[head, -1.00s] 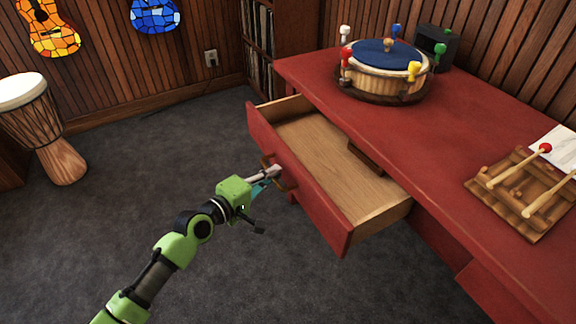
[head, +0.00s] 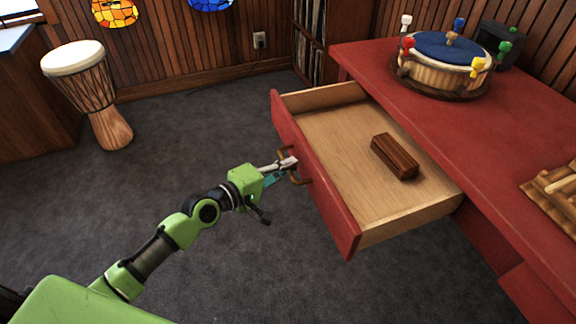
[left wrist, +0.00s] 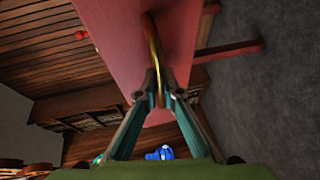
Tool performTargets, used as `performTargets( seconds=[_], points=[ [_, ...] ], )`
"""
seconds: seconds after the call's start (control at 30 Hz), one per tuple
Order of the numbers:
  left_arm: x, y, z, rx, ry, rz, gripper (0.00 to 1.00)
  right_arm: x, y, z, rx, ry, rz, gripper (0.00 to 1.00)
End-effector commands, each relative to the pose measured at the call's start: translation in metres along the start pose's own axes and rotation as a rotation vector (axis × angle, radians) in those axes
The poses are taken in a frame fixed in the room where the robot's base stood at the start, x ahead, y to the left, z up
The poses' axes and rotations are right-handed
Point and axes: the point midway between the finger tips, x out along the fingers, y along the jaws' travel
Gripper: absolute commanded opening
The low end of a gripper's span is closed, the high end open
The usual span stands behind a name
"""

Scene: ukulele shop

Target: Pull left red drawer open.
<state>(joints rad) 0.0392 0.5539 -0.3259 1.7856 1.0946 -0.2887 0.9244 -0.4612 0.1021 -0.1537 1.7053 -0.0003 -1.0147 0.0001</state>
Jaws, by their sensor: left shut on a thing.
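The left red drawer (head: 314,183) stands well out from the red desk (head: 455,118), with its pale wood inside showing. A dark brown wooden block (head: 395,156) lies on the drawer's floor. My left gripper (head: 290,168) is shut on the drawer's brass handle (head: 300,180), in front of the red drawer face. In the left wrist view the fingers of my left gripper (left wrist: 159,95) close around the curved handle (left wrist: 154,50) against the drawer front (left wrist: 125,35). My right gripper is not in view.
A round drum with coloured pegs (head: 445,62) stands on the desk. A wooden rack-like object (head: 556,190) lies at the right edge. A djembe drum (head: 88,90) stands on the floor at left. The grey carpet (head: 190,125) in front of the drawer is clear.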

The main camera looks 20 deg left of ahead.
Motion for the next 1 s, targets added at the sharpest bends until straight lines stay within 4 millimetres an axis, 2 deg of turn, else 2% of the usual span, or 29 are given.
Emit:
performTargets(
  seconds=[0.03, 0.1, 0.13, 0.47, 0.57, 0.67, 1.0],
  points=[
    [0.0, 0.0, 0.0, 0.0, 0.0, -0.001, 0.0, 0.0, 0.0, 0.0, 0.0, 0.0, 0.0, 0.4],
    [0.0, 0.0, 0.0, 0.0, 0.0, -0.001, 0.2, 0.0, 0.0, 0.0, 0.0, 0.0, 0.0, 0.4],
    [0.0, 0.0, 0.0, 0.0, 0.0, -0.001, 0.25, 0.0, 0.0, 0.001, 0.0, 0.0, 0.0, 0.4],
    [-0.001, 0.0, 0.0, 0.0, 0.0, 0.0, 0.25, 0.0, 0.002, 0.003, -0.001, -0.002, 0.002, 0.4],
    [-0.006, -0.002, -0.001, 0.001, 0.001, -0.003, 0.25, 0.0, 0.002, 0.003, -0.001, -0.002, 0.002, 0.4],
    [-0.02, -0.002, 0.0, 0.001, 0.001, -0.004, 0.25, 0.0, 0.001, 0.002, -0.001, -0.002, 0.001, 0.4],
    [-0.09, -0.002, 0.001, 0.003, -0.002, -0.006, 0.25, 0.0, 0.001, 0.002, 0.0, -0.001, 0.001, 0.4]
  ],
)
